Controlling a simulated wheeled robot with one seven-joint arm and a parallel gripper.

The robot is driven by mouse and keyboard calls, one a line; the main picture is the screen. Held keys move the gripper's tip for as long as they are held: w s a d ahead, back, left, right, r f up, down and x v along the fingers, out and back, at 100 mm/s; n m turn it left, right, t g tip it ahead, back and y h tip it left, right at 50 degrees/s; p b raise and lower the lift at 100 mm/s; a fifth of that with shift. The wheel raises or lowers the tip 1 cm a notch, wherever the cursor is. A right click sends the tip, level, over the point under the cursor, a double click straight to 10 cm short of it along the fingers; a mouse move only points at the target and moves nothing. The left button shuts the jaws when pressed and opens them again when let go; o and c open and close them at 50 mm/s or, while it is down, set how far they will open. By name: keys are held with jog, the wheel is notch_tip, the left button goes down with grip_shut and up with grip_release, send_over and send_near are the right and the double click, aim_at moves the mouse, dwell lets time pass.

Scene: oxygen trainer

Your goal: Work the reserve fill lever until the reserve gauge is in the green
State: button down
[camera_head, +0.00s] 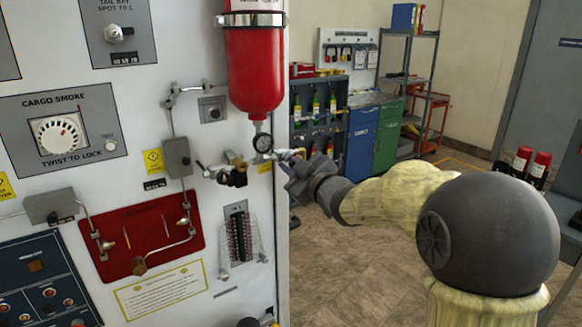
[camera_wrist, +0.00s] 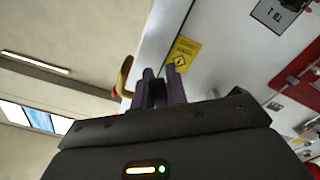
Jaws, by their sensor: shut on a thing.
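A red cylinder (camera_head: 255,70) hangs on the white panel, and a small round gauge (camera_head: 263,143) with a dark rim sits just below it. The gauge's needle and coloured bands are too small to read. A thin lever (camera_head: 284,154) sticks out to the right from beside the gauge, past the panel's edge. My gripper (camera_head: 289,170) is at this lever, right of the panel edge, and is shut on it. In the wrist view, my gripper's dark fingers (camera_wrist: 163,88) are close together, and a tan curved piece (camera_wrist: 125,76) shows beside them. The grip itself is mostly hidden.
A brass and black valve (camera_head: 232,171) is left of my gripper. Below it is a finned black unit (camera_head: 238,236) in a clear guard. A red plate with pipes (camera_head: 140,240) is lower left. Cabinets (camera_head: 362,135) stand far behind; the floor between is clear.

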jog(key=c, duration=1.4)
grip_release()
jog(key=b+v, duration=0.1)
jog(key=v, duration=1.6)
jog(key=shift+s+b, duration=0.2)
jog(key=shift+b, duration=0.15)
jog(key=shift+d, duration=0.15)
